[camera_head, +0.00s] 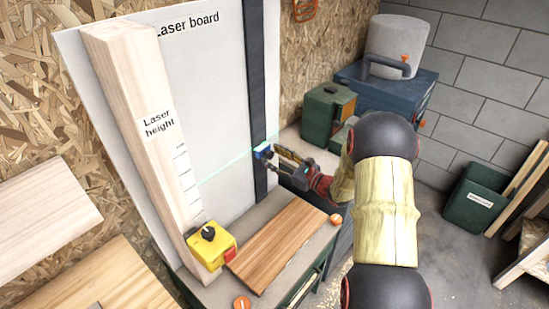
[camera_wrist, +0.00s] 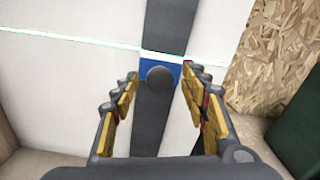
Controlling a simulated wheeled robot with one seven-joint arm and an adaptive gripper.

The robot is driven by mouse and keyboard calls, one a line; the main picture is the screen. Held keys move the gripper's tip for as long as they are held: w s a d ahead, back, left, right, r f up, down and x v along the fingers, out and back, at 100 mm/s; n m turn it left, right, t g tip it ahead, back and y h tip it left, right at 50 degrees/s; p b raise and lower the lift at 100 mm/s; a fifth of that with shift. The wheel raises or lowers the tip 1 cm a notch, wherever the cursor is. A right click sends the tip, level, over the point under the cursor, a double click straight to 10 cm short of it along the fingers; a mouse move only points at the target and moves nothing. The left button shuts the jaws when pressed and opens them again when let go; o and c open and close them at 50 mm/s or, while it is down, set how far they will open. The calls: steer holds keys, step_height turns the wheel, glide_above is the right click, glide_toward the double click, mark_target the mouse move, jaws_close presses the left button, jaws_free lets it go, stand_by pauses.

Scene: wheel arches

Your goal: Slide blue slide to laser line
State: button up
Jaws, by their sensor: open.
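The blue slide (camera_head: 264,151) sits on a dark vertical rail (camera_head: 255,80) on the white laser board (camera_head: 215,75). In the wrist view the blue slide (camera_wrist: 172,70) has a dark round knob (camera_wrist: 160,77) at its front. A pale green laser line (camera_head: 222,170) crosses the board and meets the rail at about the slide. In the wrist view the laser line (camera_wrist: 70,38) passes just above the slide's visible blue part. My gripper (camera_head: 277,155) is open at the slide. In the wrist view its fingers (camera_wrist: 160,86) stand either side of the knob, apart from it.
A wooden post (camera_head: 135,120) labelled "Laser height" stands left of the board. A yellow box with a black dial (camera_head: 210,244) and a brown wooden board (camera_head: 278,245) are on the bench below. Green and blue cases (camera_head: 325,115) stand behind my arm at right.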

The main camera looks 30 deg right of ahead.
steer(key=v, duration=1.2)
stand_by(0.3)
